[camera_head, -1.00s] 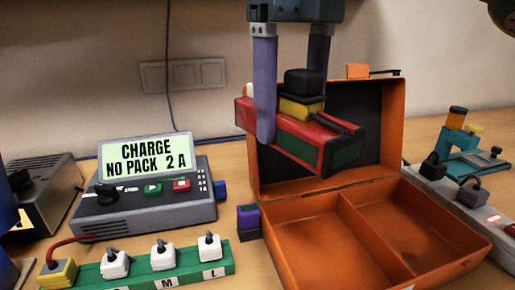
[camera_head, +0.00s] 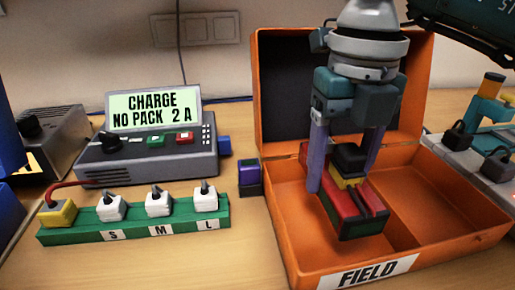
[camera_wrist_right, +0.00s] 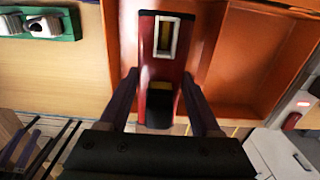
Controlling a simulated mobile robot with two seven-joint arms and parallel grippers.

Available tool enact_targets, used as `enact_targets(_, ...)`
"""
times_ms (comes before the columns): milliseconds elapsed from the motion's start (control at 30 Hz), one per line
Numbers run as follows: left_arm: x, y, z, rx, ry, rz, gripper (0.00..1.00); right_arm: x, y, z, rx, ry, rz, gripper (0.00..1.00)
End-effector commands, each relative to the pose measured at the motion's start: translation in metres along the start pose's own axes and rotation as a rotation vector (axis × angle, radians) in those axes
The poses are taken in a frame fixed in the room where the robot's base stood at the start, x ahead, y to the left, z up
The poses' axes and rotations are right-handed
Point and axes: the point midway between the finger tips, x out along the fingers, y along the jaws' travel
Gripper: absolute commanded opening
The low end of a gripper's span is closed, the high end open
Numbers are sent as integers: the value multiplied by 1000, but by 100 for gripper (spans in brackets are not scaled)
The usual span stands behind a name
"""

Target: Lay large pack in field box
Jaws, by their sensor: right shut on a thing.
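The large pack (camera_head: 347,222) is a red block with a green end and a black-and-yellow plug on top. My right gripper (camera_head: 340,180) is shut on the pack, one finger on each side. The pack is over or in the left compartment of the open orange field box (camera_head: 290,232); I cannot tell whether it touches the floor. In the right wrist view the pack (camera_wrist_right: 160,75) lies between the fingers (camera_wrist_right: 162,105), with the box (camera_wrist_right: 275,50) around and right of it.
The box's right compartment (camera_head: 430,205) looks empty. A charger (camera_head: 150,150) reading "NO PACK" stands left, behind a green strip (camera_head: 135,228) with white plugs. A small purple block (camera_head: 248,180) stands close to the box's left wall. A grey power strip (camera_head: 470,155) lies right.

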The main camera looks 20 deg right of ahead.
Motion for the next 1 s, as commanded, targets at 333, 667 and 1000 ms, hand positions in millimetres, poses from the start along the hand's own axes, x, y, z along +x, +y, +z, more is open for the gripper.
enact_targets(333, 4, -2, 1, 7, 0, -6, 50, 38, 1, 0, 0, 2, 1, 0)
enact_targets(667, 5, -2, 2, 8, 0, -6, 50, 57, 0, 1, -1, -4, 1, 0)
enact_targets(1000, 7, -1, 2, 6, 0, -5, 50, 60, 0, 0, -1, -1, 0, 75)
